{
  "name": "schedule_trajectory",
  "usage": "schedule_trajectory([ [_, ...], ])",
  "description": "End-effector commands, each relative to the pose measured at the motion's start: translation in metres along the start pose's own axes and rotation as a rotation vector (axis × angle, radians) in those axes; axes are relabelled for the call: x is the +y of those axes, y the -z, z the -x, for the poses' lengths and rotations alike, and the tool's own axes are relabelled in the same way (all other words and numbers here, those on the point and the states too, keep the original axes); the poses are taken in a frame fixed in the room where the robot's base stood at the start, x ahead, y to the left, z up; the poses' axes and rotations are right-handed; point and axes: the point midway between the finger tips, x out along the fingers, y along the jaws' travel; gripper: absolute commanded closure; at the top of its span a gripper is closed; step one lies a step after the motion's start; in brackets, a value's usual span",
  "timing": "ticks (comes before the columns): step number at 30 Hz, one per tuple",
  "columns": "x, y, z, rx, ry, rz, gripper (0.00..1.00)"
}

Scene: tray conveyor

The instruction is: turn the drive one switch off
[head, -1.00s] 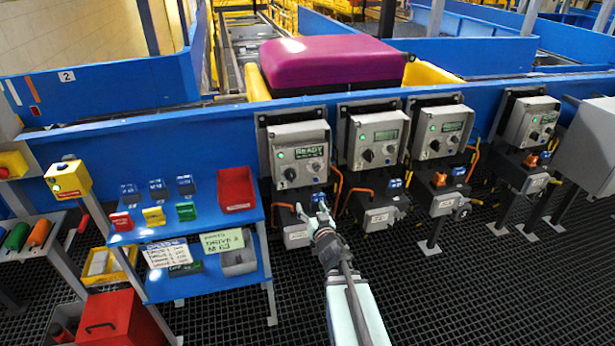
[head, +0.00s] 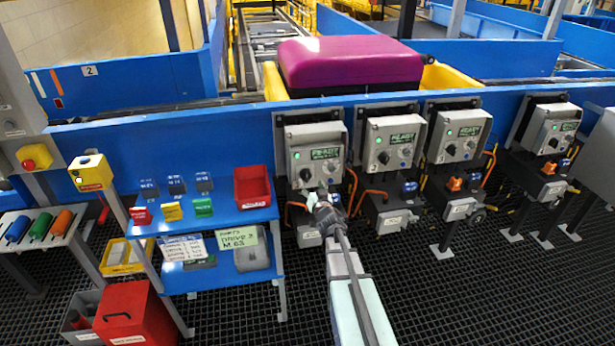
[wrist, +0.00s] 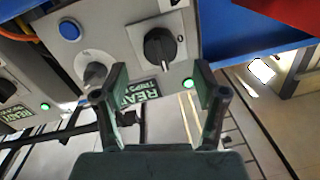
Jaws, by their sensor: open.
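The leftmost drive panel (head: 316,135) is a grey box with a lit READY display and a green lamp; I take it as drive one. Its black rotary switch (head: 305,174) shows just above my gripper (head: 320,198). In the wrist view the panel appears upside down, with the black switch (wrist: 160,48) beyond and between the open fingertips of my gripper (wrist: 160,75). The fingers look apart from the switch. A grey knob (wrist: 95,70) lies near the left finger, and a blue button (wrist: 69,30) is farther left. The gripper holds nothing.
More drive panels (head: 394,142) stand in a row to the right. Left is a blue shelf (head: 215,225) with coloured blocks, a red bin (head: 252,187) and labels. A purple case (head: 350,65) lies on the conveyor behind. Cables hang beside the panels.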

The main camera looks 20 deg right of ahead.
Motion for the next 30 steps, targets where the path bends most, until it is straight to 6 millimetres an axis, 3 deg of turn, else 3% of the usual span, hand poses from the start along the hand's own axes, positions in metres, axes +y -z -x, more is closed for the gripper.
schedule_trajectory([
  [1,0.001,0.001,-0.015,0.0,0.001,0.0,0.29],
  [7,0.001,0.001,-0.042,0.001,0.0,0.0,0.29],
  [19,0.0,0.0,-0.049,0.0,0.0,0.0,0.29],
  [20,0.0,0.0,-0.049,0.0,0.0,0.0,0.36],
  [24,0.0,0.0,-0.049,0.0,0.0,0.0,0.85],
  [25,0.0,0.0,-0.049,0.0,0.0,0.0,0.89],
  [30,0.0,0.0,-0.049,0.0,0.0,0.002,0.89],
])
